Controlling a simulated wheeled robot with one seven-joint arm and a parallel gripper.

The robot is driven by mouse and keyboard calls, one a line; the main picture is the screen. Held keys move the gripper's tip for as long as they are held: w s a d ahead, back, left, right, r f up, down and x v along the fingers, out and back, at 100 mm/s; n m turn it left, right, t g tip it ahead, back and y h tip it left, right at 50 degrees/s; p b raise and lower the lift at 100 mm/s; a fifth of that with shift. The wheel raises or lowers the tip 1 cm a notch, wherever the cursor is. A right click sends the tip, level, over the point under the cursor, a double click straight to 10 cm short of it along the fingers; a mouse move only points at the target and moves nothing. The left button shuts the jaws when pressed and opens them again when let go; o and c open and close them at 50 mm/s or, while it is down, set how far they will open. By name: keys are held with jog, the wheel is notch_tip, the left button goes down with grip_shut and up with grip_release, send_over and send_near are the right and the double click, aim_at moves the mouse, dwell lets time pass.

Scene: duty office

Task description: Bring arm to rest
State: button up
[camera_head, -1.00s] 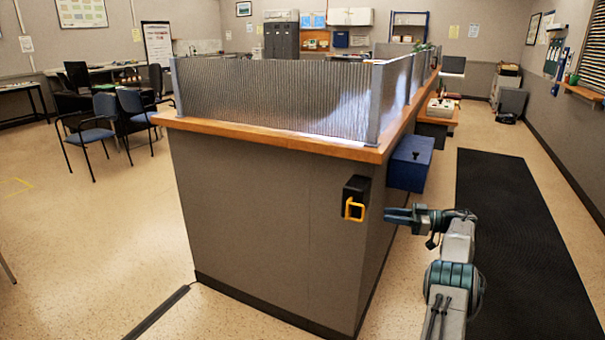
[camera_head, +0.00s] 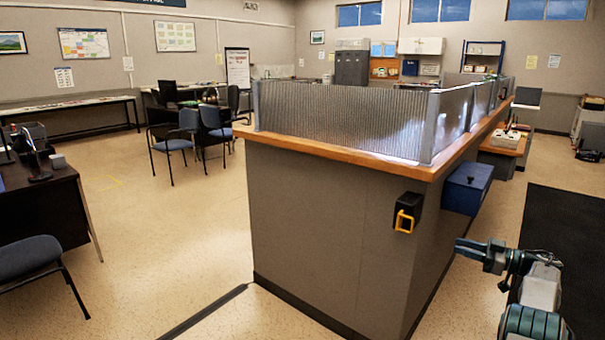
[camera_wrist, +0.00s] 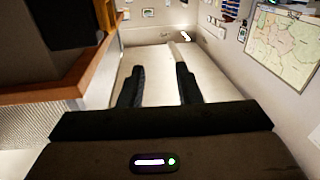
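My arm reaches in from the lower right of the head view, beside the counter's near end. My gripper (camera_head: 467,250) is in front of and to the right of the counter corner, apart from it, pointing left in the picture. In the wrist view its two dark fingers (camera_wrist: 160,86) stand apart with nothing between them, so it is open and empty.
A grey counter (camera_head: 310,235) with a wooden top and ribbed screen stands left of my gripper. A yellow-handled black box (camera_head: 406,212) and a blue box (camera_head: 467,188) are on its sides. A dark mat (camera_head: 570,225) lies at right. Open floor lies left.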

jog(key=w+a+r+m+t+h+p, duration=0.1)
jog(key=w+a+r+m+t+h, duration=0.2)
jog(key=r, duration=0.6)
jog(key=w+a+r+m+t+h+p, duration=0.15)
jog(key=w+r+t+h, duration=0.35)
jog(key=r, duration=0.5)
jog(key=s+a+r+m+h, duration=0.4)
jog(key=r+m+h, duration=0.4)
jog(key=h, duration=0.1)
jog(key=s+a+f+g+p, duration=0.1)
jog(key=s+a+f+g, duration=0.4)
jog(key=s, duration=1)
jog(key=s+a+f+g+y+p, duration=0.1)
jog(key=s+a+f+g, duration=0.4)
jog(key=s+a, duration=0.5)
jog(key=s+a+f+g+p, duration=0.2)
jog(key=s+a+f+g, duration=0.3)
jog(key=s, duration=1.4)
jog(key=a+f, duration=0.3)
jog(key=shift+s+f+y, duration=0.2)
jog(key=shift+s+y, duration=0.15)
jog(key=shift+y, duration=0.05)
jog(key=shift+a+n, duration=0.1)
jog(key=shift+n, duration=0.25)
